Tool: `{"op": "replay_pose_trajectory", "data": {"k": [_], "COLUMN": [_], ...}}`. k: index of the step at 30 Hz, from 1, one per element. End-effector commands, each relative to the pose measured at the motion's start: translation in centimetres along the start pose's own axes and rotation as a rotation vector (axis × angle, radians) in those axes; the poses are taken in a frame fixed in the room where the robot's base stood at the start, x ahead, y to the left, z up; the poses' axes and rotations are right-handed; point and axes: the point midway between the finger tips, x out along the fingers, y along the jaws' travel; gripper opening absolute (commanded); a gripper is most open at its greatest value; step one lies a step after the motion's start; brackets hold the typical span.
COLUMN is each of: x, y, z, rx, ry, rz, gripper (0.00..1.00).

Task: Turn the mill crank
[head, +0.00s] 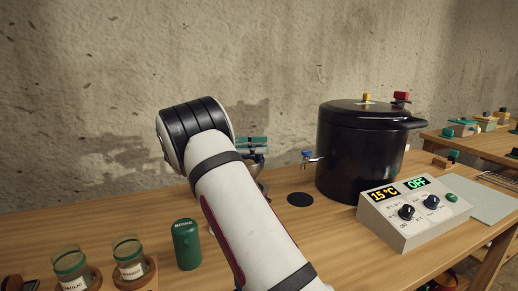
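A device with a green top (252,143) and metallic parts below it stands on the table near the wall. It may be the mill, but my white arm hides most of it. No crank can be made out clearly. My arm rises from the bottom of the head view and bends at a black joint to the left of this device. My gripper is not visible, so its distance from the crank cannot be told.
A large black pot (352,160) with a small tap stands right of my arm. A control box (412,212) reads 15 °C and OFF. A green canister (187,245) and two jars (70,264) (130,257) are at the front left. A dark disc (300,199) lies before the pot.

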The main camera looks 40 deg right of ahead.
Motion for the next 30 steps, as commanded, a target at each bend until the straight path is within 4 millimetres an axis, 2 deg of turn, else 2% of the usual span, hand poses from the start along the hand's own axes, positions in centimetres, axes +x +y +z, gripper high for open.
{"op": "replay_pose_trajectory", "data": {"k": [7, 11, 24, 30], "x": [-0.2, -1.2, -9.7, -11.5], "y": [0.0, -0.1, -0.1, 0.0], "z": [0.2, 0.2, 0.2, 0.1], "rx": [-0.002, -0.001, 0.000, -0.001], "ry": [-0.002, -0.002, -0.001, 0.001], "rz": [-0.001, -0.004, -0.003, 0.000], "gripper": [0.41, 0.41, 0.41, 0.41]}}
